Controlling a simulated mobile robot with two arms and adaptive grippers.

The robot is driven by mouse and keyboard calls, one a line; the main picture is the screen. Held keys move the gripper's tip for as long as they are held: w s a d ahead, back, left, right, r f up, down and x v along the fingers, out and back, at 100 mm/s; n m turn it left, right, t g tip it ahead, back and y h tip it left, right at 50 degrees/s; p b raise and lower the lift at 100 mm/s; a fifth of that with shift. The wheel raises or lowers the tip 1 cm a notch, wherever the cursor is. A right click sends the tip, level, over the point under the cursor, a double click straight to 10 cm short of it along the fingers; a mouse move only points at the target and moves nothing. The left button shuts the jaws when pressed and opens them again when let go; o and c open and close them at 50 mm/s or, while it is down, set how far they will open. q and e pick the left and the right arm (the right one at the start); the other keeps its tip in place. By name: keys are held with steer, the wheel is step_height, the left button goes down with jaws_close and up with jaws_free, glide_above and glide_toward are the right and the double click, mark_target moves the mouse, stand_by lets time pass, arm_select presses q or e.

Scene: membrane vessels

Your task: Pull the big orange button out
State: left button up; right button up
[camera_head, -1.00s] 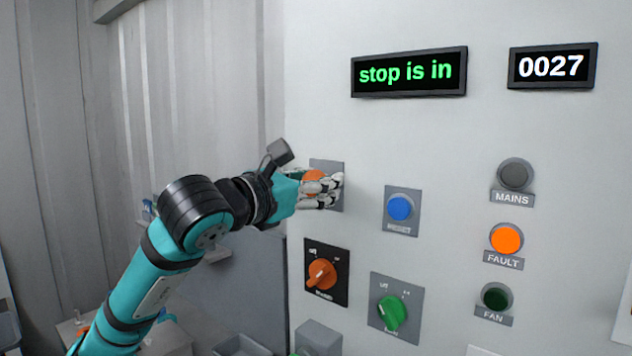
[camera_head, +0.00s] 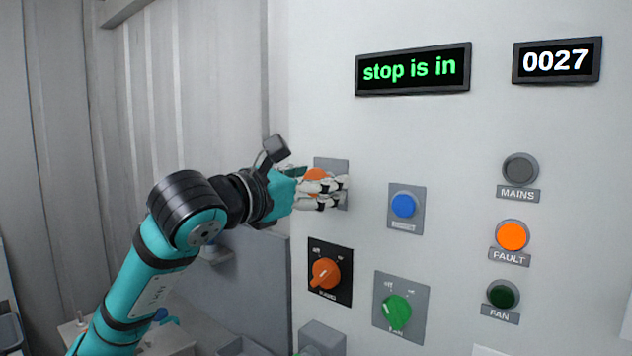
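The big orange button (camera_head: 316,175) sits on a grey plate (camera_head: 331,164) on the pale panel, left of the blue button. My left gripper (camera_head: 342,190) is in front of it, and its fingers overlap the button's lower and right side in the picture. The fingers look spread, with a gap between them; whether they touch the button I cannot tell. Part of the button is hidden behind the gripper. The green display (camera_head: 412,69) reads "stop is in". My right gripper is not in view.
A blue button (camera_head: 404,205) is to the right. An orange knob (camera_head: 326,273) and a green knob (camera_head: 397,310) are below. MAINS (camera_head: 520,168), FAULT (camera_head: 512,235) and FAN (camera_head: 502,294) lamps line the right; FAULT is lit. A counter (camera_head: 556,61) reads 0027.

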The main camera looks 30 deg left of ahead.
arm_select(q)
steer(key=shift+s, duration=0.1)
steer(key=s, duration=1.1)
steer(key=shift+s+a, duration=0.35)
steer(key=shift+a, duration=0.1)
